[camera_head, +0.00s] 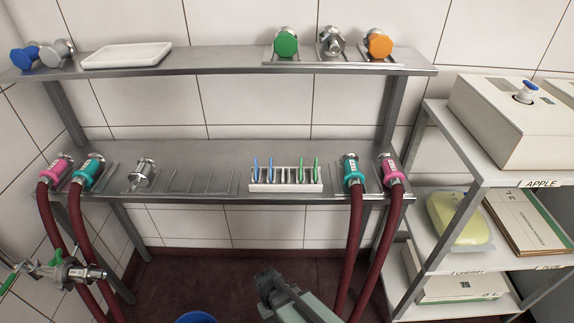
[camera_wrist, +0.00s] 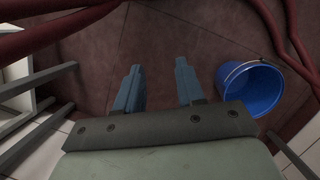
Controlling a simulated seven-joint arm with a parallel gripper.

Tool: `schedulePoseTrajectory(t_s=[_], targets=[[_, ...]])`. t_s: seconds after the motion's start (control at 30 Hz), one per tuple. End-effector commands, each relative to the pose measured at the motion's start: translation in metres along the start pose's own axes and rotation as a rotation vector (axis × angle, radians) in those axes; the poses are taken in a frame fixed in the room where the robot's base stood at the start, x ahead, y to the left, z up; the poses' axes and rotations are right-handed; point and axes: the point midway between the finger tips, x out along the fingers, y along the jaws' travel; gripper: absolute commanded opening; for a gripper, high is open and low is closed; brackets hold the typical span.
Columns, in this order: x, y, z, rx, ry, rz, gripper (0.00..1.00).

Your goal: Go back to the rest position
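My gripper (camera_wrist: 159,66) is open in the wrist view, its two blue-grey fingers apart with only dark red floor between them. In the head view my gripper (camera_head: 268,284) is low at the bottom middle, in front of and below the metal rack (camera_head: 205,160). It touches nothing that I can see. Its finger opening is too small to judge in the head view.
A blue bucket (camera_wrist: 249,88) stands on the floor right of my fingers. Red hoses (camera_head: 356,245) hang from the rack at both sides. A white shelf (camera_head: 440,128) with boxes stands at the right. A pipe valve (camera_head: 58,271) juts in at lower left.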

Motion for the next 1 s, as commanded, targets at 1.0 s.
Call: schedulePoseTrajectory(t_s=[1.0], targets=[[0.127,0.1,0.2,0.478,-0.31,-0.221,0.38]])
